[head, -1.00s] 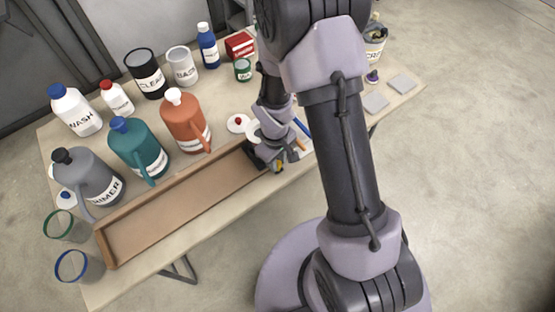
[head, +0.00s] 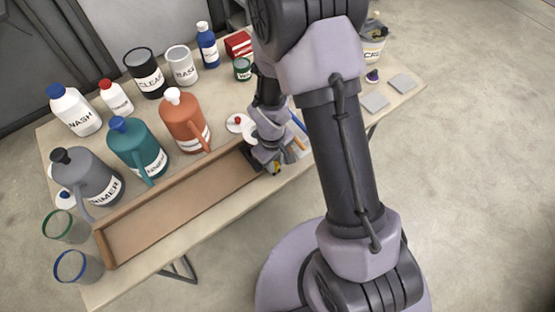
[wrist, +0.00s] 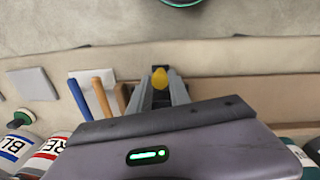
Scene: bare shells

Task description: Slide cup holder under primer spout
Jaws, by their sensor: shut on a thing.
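The grey PRIMER jug (head: 88,176) stands at the table's left, its spout towards the front, near the left end of a long brown wooden tray (head: 180,213). My gripper (head: 276,167) is low at the tray's right end. In the wrist view, my gripper (wrist: 160,80) is shut with its two grey fingers on either side of a yellow knob (wrist: 160,76). A dark block (wrist: 160,98) shows behind the knob; I take it to be the cup holder. Most of it is hidden by my wrist.
Teal (head: 137,147) and orange (head: 185,121) jugs stand behind the tray. Green-rimmed (head: 65,228) and blue-rimmed (head: 76,266) clear cups stand at its left end. A blue-handled tool (wrist: 80,99) and other tools lie beside my gripper. The tray floor is clear to the left.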

